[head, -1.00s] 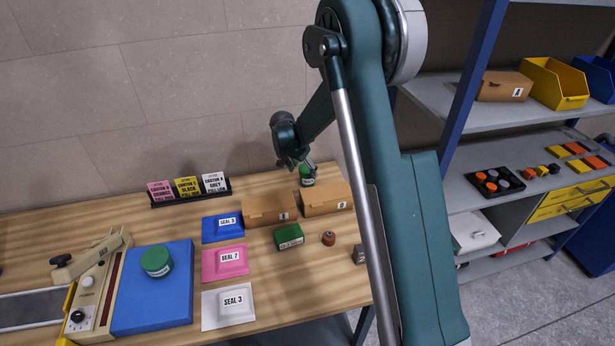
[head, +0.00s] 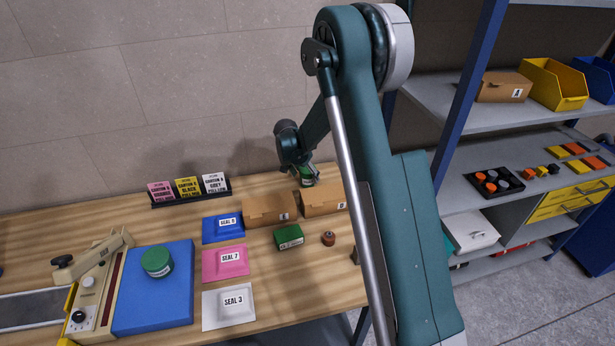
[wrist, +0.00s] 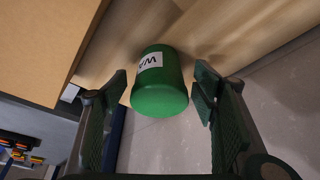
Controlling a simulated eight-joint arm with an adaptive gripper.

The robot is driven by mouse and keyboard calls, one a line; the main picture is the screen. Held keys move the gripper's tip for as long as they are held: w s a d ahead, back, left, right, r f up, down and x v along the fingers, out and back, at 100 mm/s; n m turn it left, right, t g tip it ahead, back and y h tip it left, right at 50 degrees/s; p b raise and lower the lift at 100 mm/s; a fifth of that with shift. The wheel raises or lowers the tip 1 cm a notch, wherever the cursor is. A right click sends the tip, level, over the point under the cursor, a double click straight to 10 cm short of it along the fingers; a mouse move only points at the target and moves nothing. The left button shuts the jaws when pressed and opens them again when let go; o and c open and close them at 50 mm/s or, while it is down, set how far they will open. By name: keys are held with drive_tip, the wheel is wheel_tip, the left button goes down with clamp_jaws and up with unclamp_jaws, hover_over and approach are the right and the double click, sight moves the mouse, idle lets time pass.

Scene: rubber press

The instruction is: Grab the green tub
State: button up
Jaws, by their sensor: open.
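A green tub (head: 306,178) with a white label stands at the back of the wooden table, behind the cardboard cartons, in the head view. In the wrist view the tub (wrist: 160,95) lies between my two fingers, with a gap on each side. My gripper (wrist: 161,80) is open and holds nothing. In the head view my gripper (head: 304,168) is at the tub and hides part of it. A second round green tub (head: 157,261) sits on the blue mat (head: 160,310) at the left.
Two cardboard cartons (head: 270,211) stand just in front of the tub. A small green box (head: 289,237) and a brown-orange spool (head: 328,238) are nearer. Blue, pink and white seal packs (head: 224,264) lie beside the mat. A sign rack (head: 190,191) stands by the wall.

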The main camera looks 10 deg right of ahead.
drive_tip(key=shift+x, duration=1.65)
drive_tip(key=shift+c, duration=0.4)
drive_tip(key=shift+r, duration=0.1)
drive_tip(key=c, duration=1.1)
